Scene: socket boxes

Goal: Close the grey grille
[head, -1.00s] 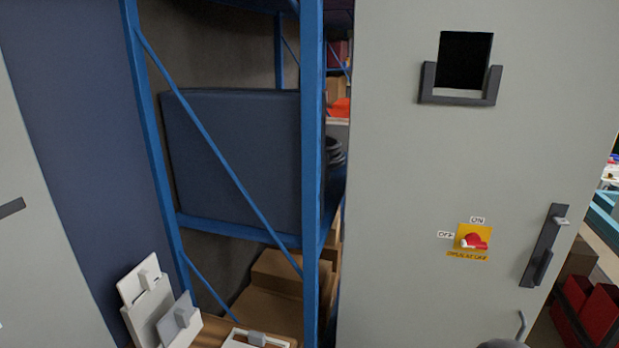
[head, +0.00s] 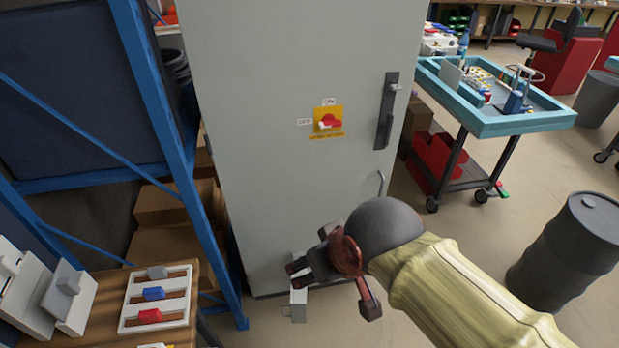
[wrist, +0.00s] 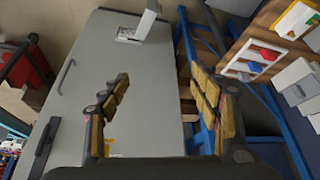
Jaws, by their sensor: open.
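My gripper (head: 302,270) is open and empty in front of the lower part of the grey cabinet (head: 265,95). In the wrist view its two fingers (wrist: 165,95) stand wide apart with the cabinet front between them. A small light-grey box (head: 299,300) with a raised flap is low on the cabinet, partly behind my gripper. It also shows at the top of the wrist view (wrist: 131,33), beyond the fingertips, its flap standing out. I cannot tell for sure that this flap is the grey grille. A white panel (head: 130,312) with grey, blue and red handles lies on the wooden bench.
Upright white boards (head: 68,296) stand on the wooden bench at left. A blue rack (head: 165,140) stands beside the cabinet. A dark barrel (head: 570,250) and a teal cart (head: 490,125) are at right. Floor between cabinet and barrel is partly clear.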

